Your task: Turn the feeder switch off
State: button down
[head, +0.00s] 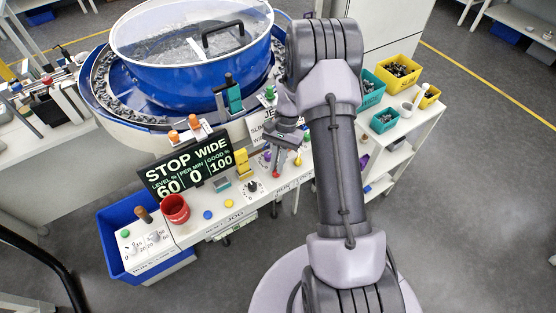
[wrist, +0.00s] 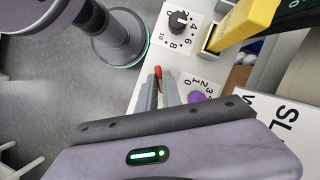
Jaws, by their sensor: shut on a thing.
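My gripper (head: 278,163) is over the control shelf in front of the blue bowl feeder (head: 190,70). In the wrist view my gripper (wrist: 160,88) has its grey fingers close together at a small red handle (wrist: 158,72), which shows at their tips. The red handle also shows just below the fingers in the head view (head: 276,174). I take it for the feeder switch; its base and label are hidden by the fingers, so its position cannot be read.
Beside the fingers are a purple knob (wrist: 197,97), a black numbered dial (wrist: 178,20) and a yellow box (wrist: 240,25). A display reading STOP WIDE (head: 186,163) and a red cup (head: 175,208) stand to the left. Colored bins (head: 398,70) are to the right.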

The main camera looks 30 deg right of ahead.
jog(key=shift+w+n+g+h+p, duration=0.1)
jog(key=shift+n+g+h+p, duration=0.3)
jog(key=shift+n, duration=0.7)
jog(key=c, duration=1.5)
grip_release()
jog(key=p+v, duration=0.4)
jog(key=v, duration=1.3)
jog(key=shift+r, duration=0.2)
